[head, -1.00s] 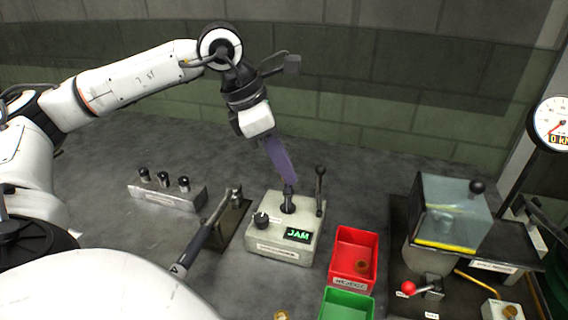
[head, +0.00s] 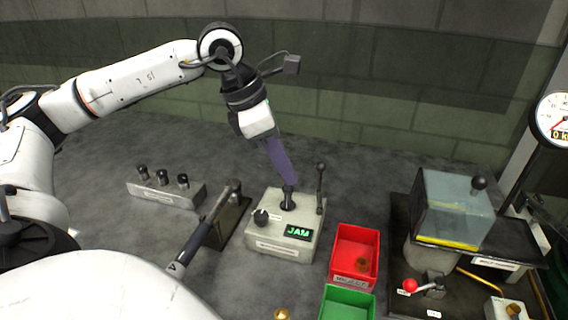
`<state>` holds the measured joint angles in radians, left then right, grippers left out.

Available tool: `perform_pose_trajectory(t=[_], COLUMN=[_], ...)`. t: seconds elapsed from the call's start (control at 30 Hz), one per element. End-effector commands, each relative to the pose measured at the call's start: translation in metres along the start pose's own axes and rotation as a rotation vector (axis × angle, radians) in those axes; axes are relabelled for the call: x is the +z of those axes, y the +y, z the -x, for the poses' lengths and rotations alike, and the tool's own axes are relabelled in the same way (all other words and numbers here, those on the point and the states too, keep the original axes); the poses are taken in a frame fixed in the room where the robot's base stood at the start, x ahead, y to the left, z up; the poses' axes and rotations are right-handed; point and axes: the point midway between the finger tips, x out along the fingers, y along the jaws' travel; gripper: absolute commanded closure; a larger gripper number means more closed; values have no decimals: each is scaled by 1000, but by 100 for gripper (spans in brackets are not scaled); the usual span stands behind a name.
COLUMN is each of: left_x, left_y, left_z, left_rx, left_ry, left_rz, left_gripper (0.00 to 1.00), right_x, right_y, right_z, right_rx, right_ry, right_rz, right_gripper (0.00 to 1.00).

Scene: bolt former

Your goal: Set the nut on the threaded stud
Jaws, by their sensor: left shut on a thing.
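My left gripper (head: 287,183) reaches down from above with purple-grey fingers. It is shut on a small dark piece (head: 288,199) at the top of a grey box (head: 265,238) with a green "JAM" display. The dark piece stands at the box's top opening; how deep it sits I cannot tell. A brass-coloured piece (head: 282,314), possibly the nut, is cut off at the bottom edge. A brownish ring-like part (head: 362,263) lies in the red bin (head: 345,281). I cannot clearly make out a threaded stud. My right gripper is not in view.
A lever (head: 320,185) rises from the box's right side. A long-handled lever (head: 200,240) stands left of it. A rack (head: 165,194) holds three dark pieces. A green bin (head: 346,294) and a machine with a clear hopper (head: 455,205) are to the right.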

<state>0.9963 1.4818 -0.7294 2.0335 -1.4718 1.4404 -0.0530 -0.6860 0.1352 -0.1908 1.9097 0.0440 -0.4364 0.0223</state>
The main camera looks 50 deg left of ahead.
Motion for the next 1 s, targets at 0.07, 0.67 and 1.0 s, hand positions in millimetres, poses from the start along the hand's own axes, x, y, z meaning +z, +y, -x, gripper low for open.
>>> perform_pose_trajectory(t=[0.07,0.67,1.0], left_x=[-1,-7,-7], left_y=[0,0,0], left_z=[-3,-16,-17], left_rx=[0,1,1], left_ry=[0,0,0], left_rz=[0,0,0], left_gripper=[100,100,79], right_x=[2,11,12], right_y=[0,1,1], right_z=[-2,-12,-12], right_rx=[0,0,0], right_ry=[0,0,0], right_rz=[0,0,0], right_gripper=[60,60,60])
